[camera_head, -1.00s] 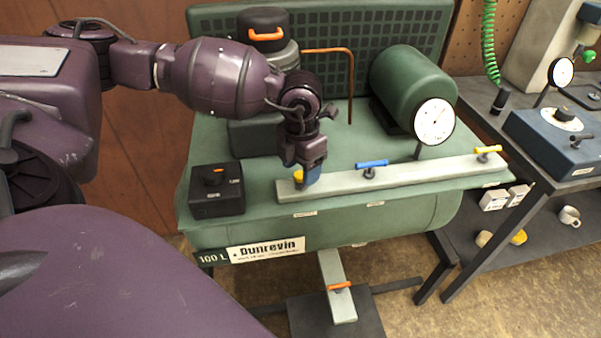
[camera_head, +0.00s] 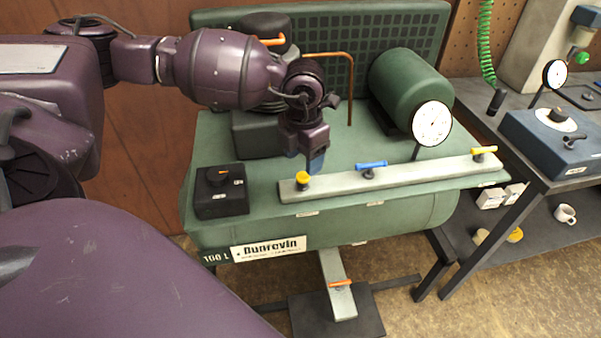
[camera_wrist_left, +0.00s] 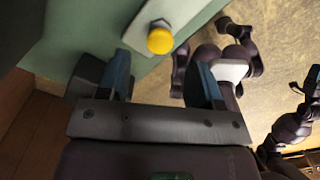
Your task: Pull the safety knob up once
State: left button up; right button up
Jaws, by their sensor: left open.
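The yellow safety knob (camera_head: 302,178) stands at the left end of a pale grey rail (camera_head: 340,182) on the green compressor tank. It also shows in the left wrist view (camera_wrist_left: 160,40), ahead of the gap between my two blue fingers. My left gripper (camera_head: 317,163) is just above and behind the knob, slightly to its right in the head view. The left fingers are apart with nothing between them, as the wrist view shows (camera_wrist_left: 162,85). The knob looks upright and apart from the fingers. My right gripper cannot be made out in these views.
A blue-handled valve (camera_head: 371,166) and a yellow-handled one (camera_head: 484,151) sit farther right along the rail. A black switch box (camera_head: 221,192) stands left of the knob. A round gauge (camera_head: 432,123) and green motor (camera_head: 409,88) stand behind. A workbench is at right.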

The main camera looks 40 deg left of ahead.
pick_arm(q)
jog(key=shift+r+p, duration=0.5)
jog(key=shift+r, duration=1.3)
jog(key=shift+r+p, duration=0.55)
jog(key=shift+r, duration=0.05)
pick_arm(e)
jog(key=r, duration=0.3)
jog(key=shift+w+r, duration=0.25)
jog(key=shift+w, duration=0.1)
jog(key=shift+w+r+t, duration=0.1)
jog(key=shift+w+t, duration=0.1)
jog(key=shift+t, duration=0.1)
